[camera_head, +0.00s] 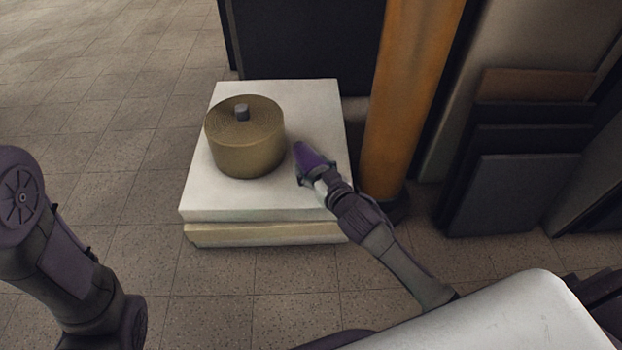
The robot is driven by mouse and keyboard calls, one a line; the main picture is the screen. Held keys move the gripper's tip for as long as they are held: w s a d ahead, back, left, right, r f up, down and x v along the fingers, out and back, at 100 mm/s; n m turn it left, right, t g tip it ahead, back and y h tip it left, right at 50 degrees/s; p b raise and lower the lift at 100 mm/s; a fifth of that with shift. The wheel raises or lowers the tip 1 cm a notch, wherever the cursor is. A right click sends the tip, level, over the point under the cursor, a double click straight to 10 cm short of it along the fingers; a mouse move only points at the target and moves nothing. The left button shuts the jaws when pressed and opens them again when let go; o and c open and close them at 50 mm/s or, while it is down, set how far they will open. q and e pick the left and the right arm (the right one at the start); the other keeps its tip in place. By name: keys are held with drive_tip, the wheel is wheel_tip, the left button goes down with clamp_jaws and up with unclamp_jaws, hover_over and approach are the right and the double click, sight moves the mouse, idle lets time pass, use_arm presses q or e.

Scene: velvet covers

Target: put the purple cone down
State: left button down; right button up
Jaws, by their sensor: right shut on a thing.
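The purple cone (309,155) is at the tip of my right gripper (307,175), over the right part of a white block (217,202). My right gripper is shut on the cone. I cannot tell whether the cone touches the white top. My left arm shows at the left edge, but its gripper is out of the picture.
A round olive-tan drum (247,155) with a small grey knob (242,112) stands on the block, left of the cone. An orange-brown column (408,95) rises just right of the block. Dark panels (510,195) lean at the right. Tiled floor (110,130) is clear at the left.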

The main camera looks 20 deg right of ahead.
wheel_tip(320, 180, down, 3)
drive_tip(key=shift+f+b, duration=0.1)
drive_tip(key=shift+b, duration=0.85)
drive_tip(key=o, duration=1.2)
